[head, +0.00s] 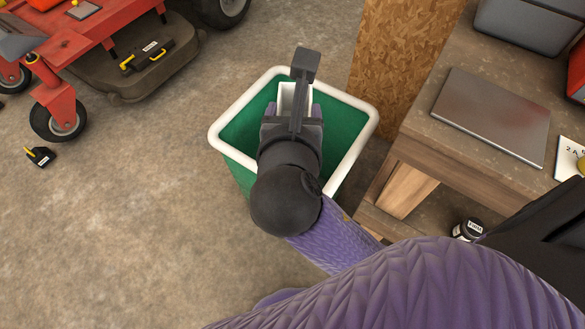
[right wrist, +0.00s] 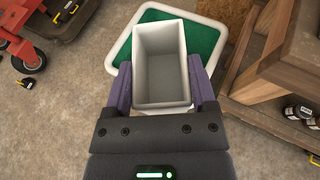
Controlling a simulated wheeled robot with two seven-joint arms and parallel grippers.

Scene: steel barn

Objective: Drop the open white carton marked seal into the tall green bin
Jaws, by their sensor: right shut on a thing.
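The tall green bin (head: 345,125) with a white rim stands on the floor left of the bench. My right gripper (head: 294,100) is over the bin's opening. In the right wrist view my right gripper (right wrist: 161,88) is shut on the open white carton (right wrist: 160,104), one finger on each side. The carton's open top faces the wrist camera and it looks empty. In the head view only a little of the carton (head: 288,96) shows past the gripper. The green bin (right wrist: 150,16) is beyond the carton in the right wrist view. No seal marking shows. My left gripper is not in view.
A wooden bench (head: 412,127) with a grey laptop-like slab (head: 493,115) stands right of the bin. A chipboard panel (head: 395,60) stands behind. A red mower (head: 75,45) is at the upper left. A small black jar (head: 467,230) sits under the bench. Floor left of the bin is mostly clear.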

